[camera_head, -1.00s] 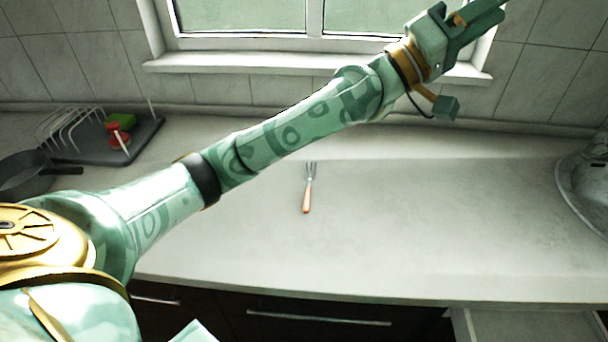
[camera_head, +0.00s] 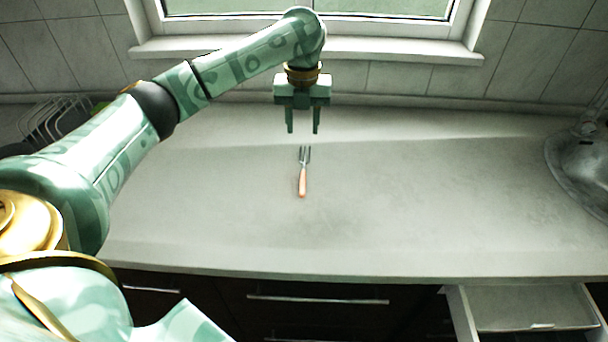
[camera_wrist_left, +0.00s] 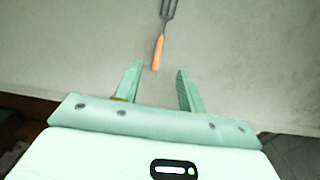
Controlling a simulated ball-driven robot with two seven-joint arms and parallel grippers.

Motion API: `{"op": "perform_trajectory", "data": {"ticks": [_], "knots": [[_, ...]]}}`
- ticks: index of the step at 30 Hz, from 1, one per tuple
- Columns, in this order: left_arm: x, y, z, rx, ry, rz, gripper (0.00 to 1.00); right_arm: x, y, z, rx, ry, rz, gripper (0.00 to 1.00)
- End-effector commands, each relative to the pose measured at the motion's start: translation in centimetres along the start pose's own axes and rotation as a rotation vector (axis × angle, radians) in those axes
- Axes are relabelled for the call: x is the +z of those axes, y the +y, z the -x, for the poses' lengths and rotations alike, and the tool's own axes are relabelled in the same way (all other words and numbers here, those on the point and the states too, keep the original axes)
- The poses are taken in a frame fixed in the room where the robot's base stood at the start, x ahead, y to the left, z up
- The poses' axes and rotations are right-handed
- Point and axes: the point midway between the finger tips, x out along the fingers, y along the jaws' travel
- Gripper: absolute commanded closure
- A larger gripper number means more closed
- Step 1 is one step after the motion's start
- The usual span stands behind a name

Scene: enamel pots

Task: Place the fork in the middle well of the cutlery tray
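The fork (camera_head: 303,172) lies flat on the counter, its metal tines toward the window and its orange handle toward the front edge. My left gripper (camera_head: 302,131) is open and empty, pointing down above the counter just beyond the tines. In the left wrist view the fork (camera_wrist_left: 160,48) lies ahead of the two spread fingers (camera_wrist_left: 158,76), with nothing between them. My right gripper is not in view. I see no cutlery tray for certain; an open drawer (camera_head: 530,308) at the lower right shows a pale inside.
A metal sink (camera_head: 585,165) is at the right. A wire dish rack (camera_head: 50,120) stands at the left, partly behind my left arm. The window sill (camera_head: 400,50) runs along the back. The counter (camera_head: 430,190) around the fork is clear.

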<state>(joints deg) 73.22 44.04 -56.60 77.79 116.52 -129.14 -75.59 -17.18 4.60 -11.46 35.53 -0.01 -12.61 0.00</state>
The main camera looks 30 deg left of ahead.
Motion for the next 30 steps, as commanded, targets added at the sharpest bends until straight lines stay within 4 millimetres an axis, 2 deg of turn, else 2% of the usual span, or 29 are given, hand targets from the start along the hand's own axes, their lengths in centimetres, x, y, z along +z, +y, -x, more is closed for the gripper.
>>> {"op": "perform_trajectory", "data": {"ticks": [1, 7, 10, 17, 24, 30], "knots": [[0.0, -0.1, -2.4, 0.003, 0.008, 0.000, 0.60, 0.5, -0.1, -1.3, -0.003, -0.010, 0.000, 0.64], [0.0, -0.1, -7.0, 0.001, 0.008, 0.003, 0.60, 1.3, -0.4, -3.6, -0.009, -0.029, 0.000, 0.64], [0.0, -0.1, -8.2, 0.000, 0.005, 0.002, 0.60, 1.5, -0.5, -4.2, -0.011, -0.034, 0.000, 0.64], [0.1, -0.1, -9.6, -0.002, 0.003, 0.004, 0.60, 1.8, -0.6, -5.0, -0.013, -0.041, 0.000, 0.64], [0.3, -0.1, -13.7, 0.000, 0.006, 0.003, 0.60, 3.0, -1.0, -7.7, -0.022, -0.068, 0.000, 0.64], [0.3, -0.1, -13.8, -0.002, 0.000, 0.003, 0.60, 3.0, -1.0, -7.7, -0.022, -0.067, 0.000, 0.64]]}}
